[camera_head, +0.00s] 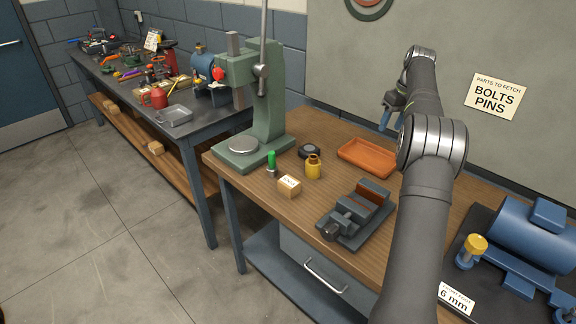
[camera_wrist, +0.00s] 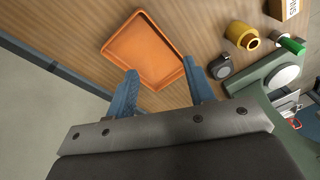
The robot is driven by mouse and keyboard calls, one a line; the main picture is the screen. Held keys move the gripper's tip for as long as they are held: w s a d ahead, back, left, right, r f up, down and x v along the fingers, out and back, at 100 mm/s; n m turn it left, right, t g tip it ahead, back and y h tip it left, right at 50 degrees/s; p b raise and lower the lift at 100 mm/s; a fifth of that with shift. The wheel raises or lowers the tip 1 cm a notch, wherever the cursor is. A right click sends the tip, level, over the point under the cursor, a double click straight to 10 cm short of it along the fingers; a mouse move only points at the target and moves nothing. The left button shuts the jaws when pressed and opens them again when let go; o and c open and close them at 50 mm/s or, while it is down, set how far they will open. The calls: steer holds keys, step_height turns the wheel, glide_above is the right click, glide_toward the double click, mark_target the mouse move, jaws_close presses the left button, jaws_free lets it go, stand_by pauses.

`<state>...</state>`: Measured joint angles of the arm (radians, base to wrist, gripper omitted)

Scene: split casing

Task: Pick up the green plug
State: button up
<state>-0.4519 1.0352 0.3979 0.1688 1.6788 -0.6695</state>
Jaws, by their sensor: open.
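The green plug (camera_head: 271,158) stands upright on the wooden bench, close to the front of the green press base. It is a green cylinder on a short metal-looking lower part. In the wrist view the green plug (camera_wrist: 291,46) shows at the right edge, beyond the yellow bottle-like part. My gripper (camera_wrist: 158,82) is open and empty, with its blue fingers apart over the bench near the orange tray. In the head view my gripper (camera_head: 389,117) is at the back of the bench, right of and well away from the plug.
The green press (camera_head: 252,75) stands behind the plug. A yellow part (camera_head: 313,168), a dark round part (camera_head: 309,151) and a labelled box (camera_head: 289,188) are close to its right. An orange tray (camera_head: 366,157) and a grey vise (camera_head: 352,217) lie farther right.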

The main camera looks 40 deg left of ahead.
steer(key=s+a+r+n+h, duration=0.1)
steer(key=s+a, duration=0.5)
steer(key=a, duration=0.2)
steer(key=s+a+n, duration=0.2)
steer(key=s+a, duration=0.4)
steer(key=a, duration=0.2)
steer(key=r+n+h, duration=0.1)
steer(key=r+n, duration=0.1)
glide_above(271, 152)
steer(key=shift+t, duration=0.3)
steer(key=f, duration=1.2)
steer(key=shift+s+d, duration=0.1)
steer(key=shift+s, duration=0.25)
steer(key=shift+w+f, duration=0.2)
steer(key=shift+f, duration=1.2)
steer(key=shift+w+f, duration=0.15)
steer(key=shift+f, duration=1.25)
jaws_close()
